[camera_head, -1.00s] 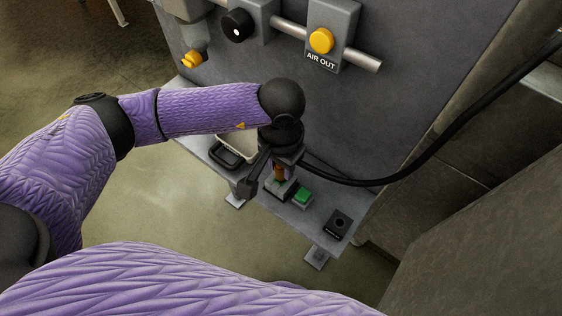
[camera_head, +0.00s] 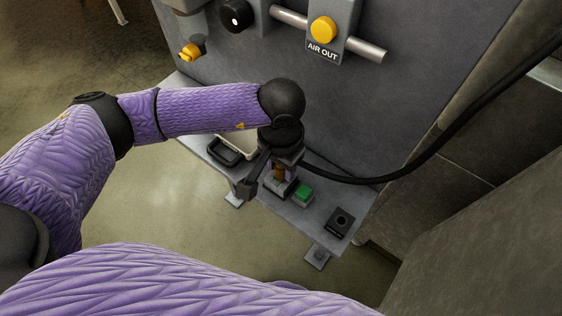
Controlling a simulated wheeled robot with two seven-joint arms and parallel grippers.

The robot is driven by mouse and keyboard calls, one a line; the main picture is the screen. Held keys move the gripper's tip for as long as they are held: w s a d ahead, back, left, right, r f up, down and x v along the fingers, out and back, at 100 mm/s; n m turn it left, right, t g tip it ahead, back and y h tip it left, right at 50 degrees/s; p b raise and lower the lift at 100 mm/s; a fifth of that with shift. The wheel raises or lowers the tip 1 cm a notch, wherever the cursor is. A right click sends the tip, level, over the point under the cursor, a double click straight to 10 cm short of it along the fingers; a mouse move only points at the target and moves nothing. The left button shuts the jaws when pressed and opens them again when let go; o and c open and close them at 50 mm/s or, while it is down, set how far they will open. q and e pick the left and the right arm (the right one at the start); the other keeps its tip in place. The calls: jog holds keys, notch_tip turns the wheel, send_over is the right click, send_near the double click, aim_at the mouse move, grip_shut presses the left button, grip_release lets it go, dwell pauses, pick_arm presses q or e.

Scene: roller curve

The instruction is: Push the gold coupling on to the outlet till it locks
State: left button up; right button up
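The gold coupling (camera_head: 279,173) is a small orange-brown piece, partly hidden, standing at a grey block on the shelf. A black hose (camera_head: 385,177) runs to that spot from the upper right. My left gripper (camera_head: 265,180) hangs over it, pointing down. Its near finger stands apart from the coupling with a gap; its other finger is mostly hidden. It looks open around or beside the coupling. The outlet labelled AIR OUT (camera_head: 322,42), with a yellow round part, is on the panel above and to the right, apart from the coupling. My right gripper is out of view.
The shelf (camera_head: 318,216) carries a green button (camera_head: 302,193), a black socket-like box (camera_head: 340,222) and a black-handled tray (camera_head: 224,152). A black knob (camera_head: 236,16) and a yellow fitting (camera_head: 190,51) sit on the panel. The panel face right of the gripper is clear.

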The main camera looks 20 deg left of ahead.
pick_arm(q)
jog(key=o, duration=0.4)
notch_tip(320, 180, up, 10)
jog(key=shift+p, duration=0.5)
